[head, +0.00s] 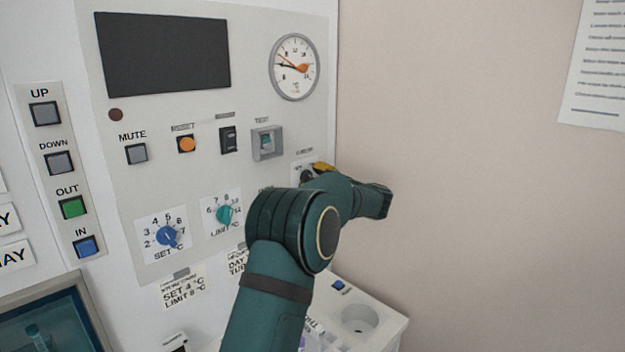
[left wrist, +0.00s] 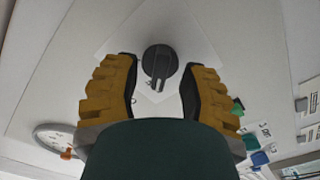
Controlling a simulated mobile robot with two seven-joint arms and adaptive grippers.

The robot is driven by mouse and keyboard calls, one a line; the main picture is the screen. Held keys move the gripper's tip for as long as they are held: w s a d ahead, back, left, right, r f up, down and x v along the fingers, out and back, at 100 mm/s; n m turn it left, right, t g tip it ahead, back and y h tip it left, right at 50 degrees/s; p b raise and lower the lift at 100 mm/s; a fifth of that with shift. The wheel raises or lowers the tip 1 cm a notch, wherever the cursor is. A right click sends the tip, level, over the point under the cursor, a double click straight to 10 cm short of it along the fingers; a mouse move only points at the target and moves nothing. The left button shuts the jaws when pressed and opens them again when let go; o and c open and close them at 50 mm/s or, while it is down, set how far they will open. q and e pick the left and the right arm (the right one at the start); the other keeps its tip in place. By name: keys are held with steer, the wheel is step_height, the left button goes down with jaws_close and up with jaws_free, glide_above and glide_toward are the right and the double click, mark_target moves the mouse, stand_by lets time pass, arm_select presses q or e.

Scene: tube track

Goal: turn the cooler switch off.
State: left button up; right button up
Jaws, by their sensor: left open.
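The cooler switch (left wrist: 160,60) is a round black rotary knob with a raised grip bar on a white plate. In the left wrist view it sits between the two fingertips, with a gap on each side. In the head view only part of its plate (head: 298,174) shows beneath a blurred label; my arm hides the rest. My left gripper (left wrist: 158,75) is open, with yellow fingers and dark pads on either side of the knob. In the head view a yellow finger of the left gripper (head: 324,167) shows close to the panel. My right gripper is not in view.
Near the switch are the TEST switch (head: 267,143), the teal LIMIT knob (head: 224,215), the blue SET knob (head: 167,236) and the orange RESET button (head: 186,144). A dial gauge (head: 294,67) is above. A white ledge with a round recess (head: 360,319) is below.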

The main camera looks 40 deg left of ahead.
arm_select(q)
steer(key=s+d, duration=0.1)
steer(key=d, duration=1)
steer(key=shift+d, duration=0.35)
steer(key=shift+d, duration=0.1)
